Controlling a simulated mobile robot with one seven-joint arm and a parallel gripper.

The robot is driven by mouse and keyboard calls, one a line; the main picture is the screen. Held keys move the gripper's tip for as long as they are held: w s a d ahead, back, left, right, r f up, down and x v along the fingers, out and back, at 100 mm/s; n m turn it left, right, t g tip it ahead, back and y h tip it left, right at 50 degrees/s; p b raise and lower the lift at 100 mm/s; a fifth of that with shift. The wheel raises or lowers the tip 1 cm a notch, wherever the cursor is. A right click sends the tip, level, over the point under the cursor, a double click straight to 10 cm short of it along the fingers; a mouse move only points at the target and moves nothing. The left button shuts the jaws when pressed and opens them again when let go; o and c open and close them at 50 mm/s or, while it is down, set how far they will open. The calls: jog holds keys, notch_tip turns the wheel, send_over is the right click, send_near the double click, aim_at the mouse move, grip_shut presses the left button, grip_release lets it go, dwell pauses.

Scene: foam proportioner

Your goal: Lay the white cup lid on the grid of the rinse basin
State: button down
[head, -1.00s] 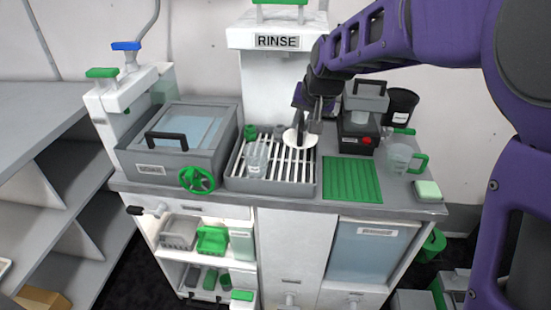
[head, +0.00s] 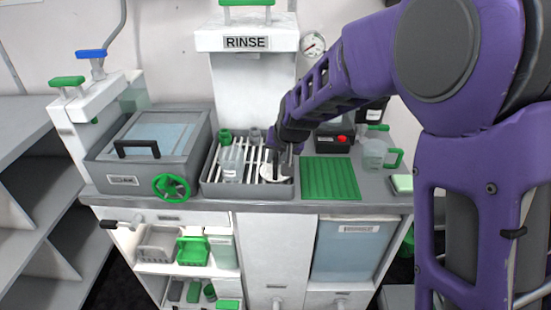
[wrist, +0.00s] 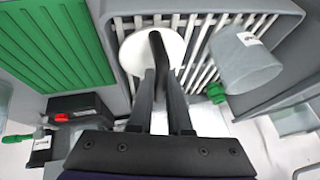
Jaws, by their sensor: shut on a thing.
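The white cup lid (head: 268,175) is a round disc over the right part of the rinse basin (head: 245,190). In the wrist view the lid (wrist: 134,55) lies flat against the view of the pale slatted grid (wrist: 204,42), and a dark curved handle rises from it. My gripper (wrist: 163,78) is shut on the lid by this handle; the arm partly hides it in the head view (head: 282,150). I cannot tell whether the lid touches the slats.
Green fittings (head: 225,137) sit at the basin's back. A ribbed green mat (head: 330,178) lies right of the basin, with a clear jug (head: 375,154) beyond. A grey lidded tank (head: 150,150) with a green handwheel (head: 171,187) stands left. The RINSE column (head: 247,80) rises behind.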

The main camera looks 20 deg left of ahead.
jog(key=shift+f, duration=0.1)
jog(key=c, duration=1.3)
grip_release()
jog(key=shift+f, duration=0.1)
jog(key=o, duration=0.4)
jog(key=shift+o, duration=0.2)
jog(key=shift+r, duration=0.5)
jog(key=p+v, duration=0.1)
jog(key=v, duration=1)
jog(key=shift+s+d, duration=0.2)
jog(key=shift+s, duration=0.05)
jog(key=shift+r, duration=0.15)
